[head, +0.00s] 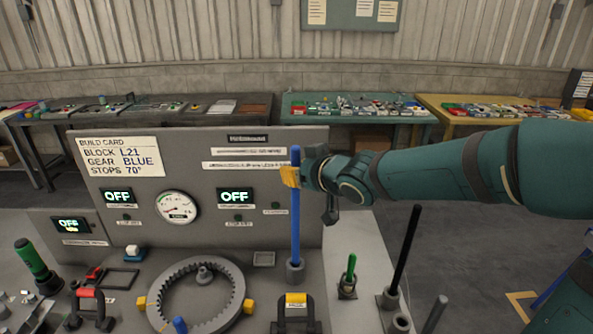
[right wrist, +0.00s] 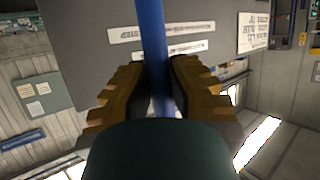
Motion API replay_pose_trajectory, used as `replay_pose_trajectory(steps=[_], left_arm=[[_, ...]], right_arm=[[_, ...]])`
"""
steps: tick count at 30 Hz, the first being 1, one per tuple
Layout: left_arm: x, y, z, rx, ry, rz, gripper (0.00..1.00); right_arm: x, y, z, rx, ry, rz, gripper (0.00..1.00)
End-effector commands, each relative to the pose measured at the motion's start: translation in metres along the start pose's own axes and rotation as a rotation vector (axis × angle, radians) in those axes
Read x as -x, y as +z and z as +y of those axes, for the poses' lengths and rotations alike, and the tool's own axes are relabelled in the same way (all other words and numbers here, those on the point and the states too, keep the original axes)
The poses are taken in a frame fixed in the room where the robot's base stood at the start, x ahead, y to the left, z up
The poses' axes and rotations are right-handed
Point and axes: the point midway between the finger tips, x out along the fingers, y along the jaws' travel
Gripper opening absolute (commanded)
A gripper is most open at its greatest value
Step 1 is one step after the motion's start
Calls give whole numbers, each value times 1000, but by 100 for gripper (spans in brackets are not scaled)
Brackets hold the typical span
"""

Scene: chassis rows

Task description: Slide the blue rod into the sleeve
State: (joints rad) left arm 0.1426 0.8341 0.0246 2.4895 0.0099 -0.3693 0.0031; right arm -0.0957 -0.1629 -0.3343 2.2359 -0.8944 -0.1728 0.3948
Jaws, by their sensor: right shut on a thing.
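The blue rod (head: 295,205) stands upright in the head view, with its lower end at a grey sleeve (head: 295,272) on the bench. I cannot tell how deep the rod's end sits in the sleeve. My right gripper (head: 291,176) is shut on the rod near its top, coming in from the right. In the right wrist view the blue rod (right wrist: 152,45) runs between the two yellow-padded fingers of the gripper (right wrist: 163,90). My left gripper is not in view.
A grey panel (head: 210,190) with a gauge (head: 179,207) stands just behind the rod. A toothed ring (head: 240,290) lies left of the sleeve. A short green rod (head: 350,268) and a tall black rod (head: 406,247) stand to the right. A yellow-topped handle (head: 296,300) is in front.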

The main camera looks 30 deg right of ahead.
Motion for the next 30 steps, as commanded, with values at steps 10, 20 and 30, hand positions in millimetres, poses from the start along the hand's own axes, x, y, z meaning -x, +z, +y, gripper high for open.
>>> replay_pose_trajectory(steps=[10, 20, 30], left_arm=[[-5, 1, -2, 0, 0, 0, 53], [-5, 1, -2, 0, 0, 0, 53], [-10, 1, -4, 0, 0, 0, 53]], right_arm=[[-2, 5, 0, 0, 0, 3, 0], [-2, 5, 0, 1, 0, 3, 0], [-5, 10, 0, 1, 0, 3, 0]])
